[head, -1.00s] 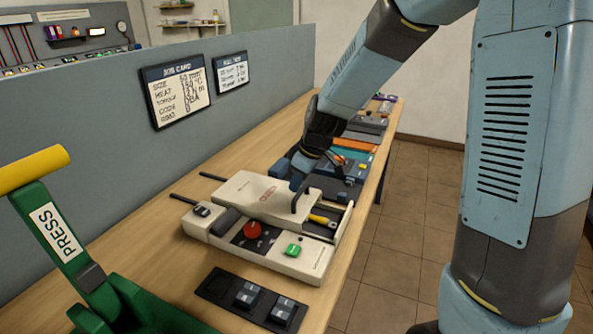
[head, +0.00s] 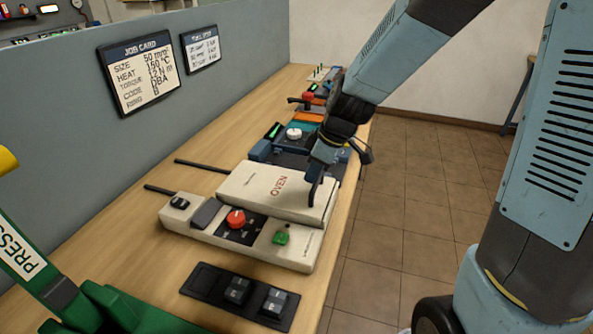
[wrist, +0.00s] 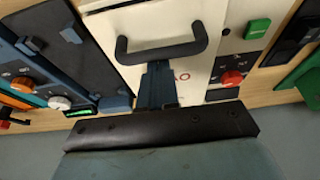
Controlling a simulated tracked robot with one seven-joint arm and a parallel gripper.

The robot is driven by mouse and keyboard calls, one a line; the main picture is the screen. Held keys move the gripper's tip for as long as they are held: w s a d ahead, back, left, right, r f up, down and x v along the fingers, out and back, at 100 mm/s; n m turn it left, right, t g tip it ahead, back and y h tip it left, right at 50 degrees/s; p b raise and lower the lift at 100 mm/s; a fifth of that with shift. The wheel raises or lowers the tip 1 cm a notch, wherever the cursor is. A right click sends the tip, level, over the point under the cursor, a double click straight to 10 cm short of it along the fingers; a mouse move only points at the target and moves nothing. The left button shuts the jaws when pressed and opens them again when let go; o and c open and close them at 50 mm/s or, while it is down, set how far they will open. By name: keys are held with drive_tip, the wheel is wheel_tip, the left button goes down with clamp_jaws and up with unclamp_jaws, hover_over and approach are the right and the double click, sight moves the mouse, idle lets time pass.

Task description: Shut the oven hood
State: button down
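No gap into the chamber shows in the head view. The hood's dark U-shaped handle (wrist: 162,54) is at its right end in the head view. My gripper (wrist: 158,78) is over the hood, its fingers together in one narrow block against or just behind the handle bar, on the lettering side. I cannot tell whether they touch it. The oven's red knob (head: 236,218) and green button (head: 281,238) are uncovered.
Two dark rails (head: 200,165) stick out behind the oven. A dark switch panel (head: 235,294) lies in front, and a green press (head: 95,305) stands at the lower left. Other devices, one with a white knob (head: 294,133), line the bench beyond. A grey partition (head: 70,130) runs along the back.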

sight(298, 187)
drive_tip(key=shift+d+f, duration=0.15)
drive_tip(key=shift+d, duration=0.25)
drive_tip(key=shift+a, duration=0.15)
drive_tip(key=shift+w+a, duration=0.1)
drive_tip(key=shift+a, duration=0.15)
drive_tip(key=a, duration=0.1)
drive_tip(key=w+a, duration=0.1)
drive_tip(key=a+r, duration=0.1)
drive_tip(key=shift+w+a, duration=0.15)
drive_tip(key=shift+a, duration=0.1)
drive_tip(key=v, duration=0.8)
drive_tip(key=s+d+r+m+t+h, duration=0.2)
drive_tip(key=s+d+r+m, duration=0.3)
drive_tip(key=d, duration=0.6)
drive_tip(key=s+d+r+m+t+h, duration=0.1)
drive_tip(key=s+d+r+m+t, duration=0.1)
drive_tip(key=s+d+r+m, duration=0.3)
drive_tip(key=s+d+m, duration=0.4)
drive_tip(key=s+d, duration=0.1)
drive_tip(key=s, duration=0.1)
drive_tip(key=shift+s+d+h, duration=0.3)
drive_tip(key=shift+d+h, duration=0.05)
drive_tip(key=shift+h, duration=0.05)
drive_tip(key=shift+s+r, duration=0.1)
drive_tip(key=shift+r, duration=0.05)
